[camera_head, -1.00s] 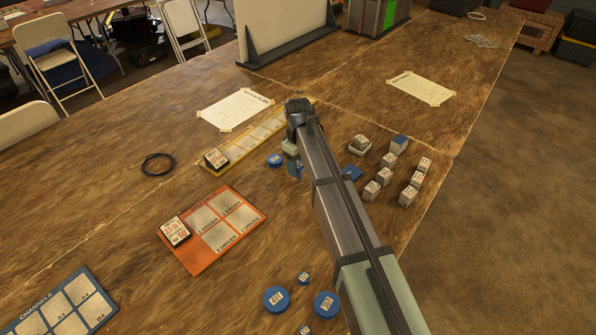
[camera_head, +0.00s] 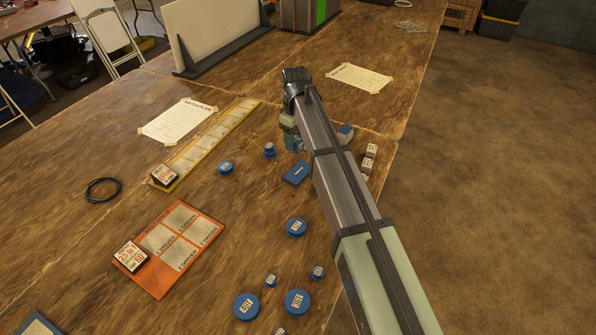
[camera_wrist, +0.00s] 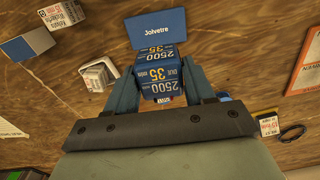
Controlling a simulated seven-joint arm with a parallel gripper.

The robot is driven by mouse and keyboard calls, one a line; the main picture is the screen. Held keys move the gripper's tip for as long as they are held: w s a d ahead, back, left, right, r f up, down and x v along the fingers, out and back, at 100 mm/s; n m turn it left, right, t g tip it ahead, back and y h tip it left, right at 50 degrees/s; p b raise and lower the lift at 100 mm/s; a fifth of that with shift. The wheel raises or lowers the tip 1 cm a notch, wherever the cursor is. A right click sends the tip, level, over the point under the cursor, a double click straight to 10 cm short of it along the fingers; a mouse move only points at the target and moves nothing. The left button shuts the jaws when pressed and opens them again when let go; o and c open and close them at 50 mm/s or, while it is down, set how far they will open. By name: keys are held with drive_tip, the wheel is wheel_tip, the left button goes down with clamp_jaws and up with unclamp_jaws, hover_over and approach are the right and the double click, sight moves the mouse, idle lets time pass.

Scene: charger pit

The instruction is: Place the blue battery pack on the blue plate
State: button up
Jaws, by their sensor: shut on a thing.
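My gripper (camera_wrist: 162,78) is shut on a blue battery pack (camera_wrist: 160,72), which shows white and yellow print, "2500" and "35", in the wrist view. The blue plate (camera_wrist: 156,28), a flat blue rectangle marked "Jolvetre", lies just beyond the pack in that view. The pack overlaps its near edge in the picture; I cannot tell whether they touch. In the head view my gripper (camera_head: 292,145) is just behind the blue plate (camera_head: 296,173), and only a bit of blue shows at the fingers.
A blue-topped block (camera_head: 345,132) and white packs (camera_head: 370,150) stand to the right, partly behind my arm; a white pack (camera_wrist: 100,73) is near my fingers. An orange board (camera_head: 160,285) and yellow strip (camera_head: 215,135) lie left.

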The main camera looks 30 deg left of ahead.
drive_tip(key=shift+w+d+r, duration=0.2)
drive_tip(key=shift+w+d, duration=0.2)
drive_tip(key=shift+d, duration=0.2)
drive_tip(key=shift+s+n, duration=0.1)
drive_tip(key=shift+n, duration=0.4)
drive_tip(key=shift+s+f+n, duration=0.1)
drive_tip(key=shift+n, duration=0.4)
hover_over(299, 171)
drive_tip(key=shift+f, duration=4.9)
drive_tip(key=shift+f, duration=0.1)
drive_tip(key=o, duration=1.2)
wheel_tip(299, 171, up, 12)
drive_tip(key=shift+r, duration=0.1)
